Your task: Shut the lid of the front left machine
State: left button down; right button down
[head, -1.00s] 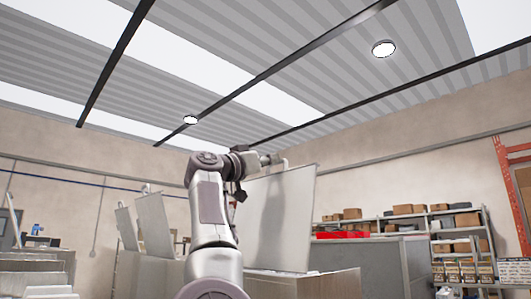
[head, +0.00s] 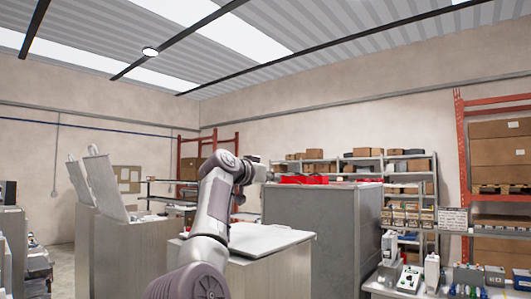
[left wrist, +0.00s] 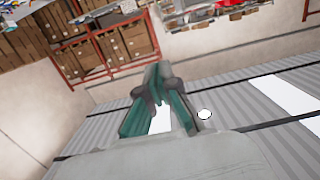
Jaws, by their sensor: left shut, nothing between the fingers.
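The machine in front of me (head: 262,278) is a pale, box-shaped cabinet. Its white lid (head: 270,238) lies down over the top, about level; I cannot tell whether its edge is fully flush. My arm hides the lid's left part. My left gripper (head: 268,175) is above the lid's far side, apart from it, and shows small in the head view. In the left wrist view, the gripper's teal-grey fingers (left wrist: 157,82) are shut and empty against the wall and ceiling. My right gripper is not in view.
Two machines at the left have raised lids (head: 105,185). A tall grey cabinet (head: 335,235) stands close on the right of the front machine. Shelves with boxes (head: 400,165) line the back wall. A bench with small devices (head: 440,280) is at the lower right.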

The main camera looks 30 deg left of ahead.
pick_arm(q)
jog(key=shift+w+f+g+p, duration=0.2)
jog(key=shift+w+f+g, duration=0.1)
jog(key=shift+f, duration=0.3)
jog(key=shift+w+f+g+p, duration=0.2)
jog(key=shift+w+f+g, duration=0.1)
jog(key=shift+f, duration=0.25)
jog(key=shift+w+f, duration=0.2)
jog(key=shift+s+r, duration=0.1)
jog(key=shift+s, duration=0.05)
jog(key=d+v, duration=0.1)
jog(key=v, duration=1)
jog(key=shift+s+a, duration=0.35)
jog(key=shift+a, duration=0.1)
